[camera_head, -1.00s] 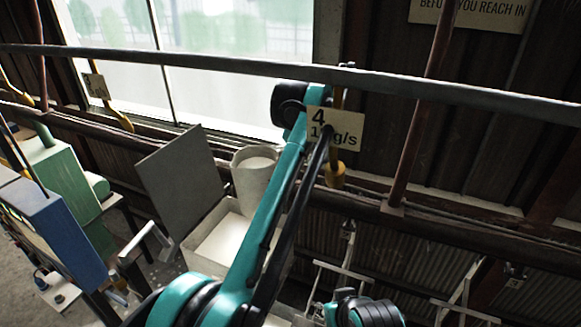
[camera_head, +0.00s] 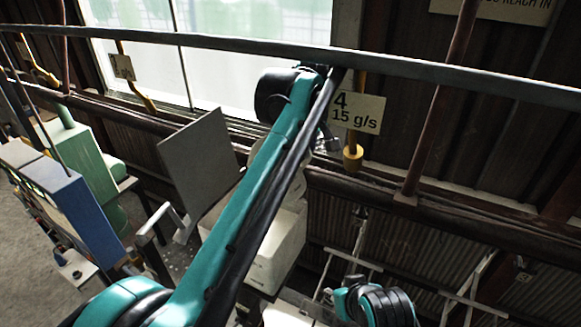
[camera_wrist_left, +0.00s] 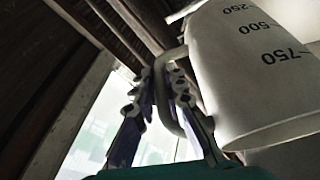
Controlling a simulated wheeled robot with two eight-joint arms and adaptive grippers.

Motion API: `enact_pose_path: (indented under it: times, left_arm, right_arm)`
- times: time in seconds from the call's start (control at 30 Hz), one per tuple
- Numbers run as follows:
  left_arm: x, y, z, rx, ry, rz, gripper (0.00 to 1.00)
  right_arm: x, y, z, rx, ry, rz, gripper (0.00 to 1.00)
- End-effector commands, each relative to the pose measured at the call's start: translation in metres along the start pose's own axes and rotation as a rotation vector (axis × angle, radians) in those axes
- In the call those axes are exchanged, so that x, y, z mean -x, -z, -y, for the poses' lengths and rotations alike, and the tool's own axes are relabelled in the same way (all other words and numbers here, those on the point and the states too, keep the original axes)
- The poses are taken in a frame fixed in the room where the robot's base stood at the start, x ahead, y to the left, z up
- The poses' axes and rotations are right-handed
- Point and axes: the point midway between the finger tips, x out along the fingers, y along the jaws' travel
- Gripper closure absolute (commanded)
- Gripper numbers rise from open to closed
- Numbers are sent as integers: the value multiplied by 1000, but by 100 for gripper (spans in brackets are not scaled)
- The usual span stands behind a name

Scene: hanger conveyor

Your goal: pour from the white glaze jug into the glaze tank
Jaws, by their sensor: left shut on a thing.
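The white glaze jug (camera_wrist_left: 255,75) fills the right of the left wrist view, with 250, 500 and 750 marks on its side. My left gripper (camera_wrist_left: 165,90) is shut on its handle. In the head view my left arm crosses in front of the jug, so only slivers of it show. The jug is above the glaze tank, a pale open box (camera_head: 278,252), partly hidden by the arm. How far the jug is tilted, and any flow from it, cannot be told.
A grey upright panel (camera_head: 200,160) stands left of the tank. Blue (camera_head: 78,213) and green (camera_head: 85,165) machine boxes stand at far left. An overhead rail (camera_head: 420,72) crosses the view, with a hanging "4, 15 g/s" tag (camera_head: 358,112) close to my left arm.

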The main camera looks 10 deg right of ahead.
Motion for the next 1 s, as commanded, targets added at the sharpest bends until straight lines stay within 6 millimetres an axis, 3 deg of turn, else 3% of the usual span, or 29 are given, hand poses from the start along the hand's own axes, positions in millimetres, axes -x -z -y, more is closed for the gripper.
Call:
enact_pose_path:
  times: [1.0]
  left_arm:
    - [8,2,-3,26,-67,-2,100]
  right_arm:
    - [-1,-1,0,0,0,0,69]
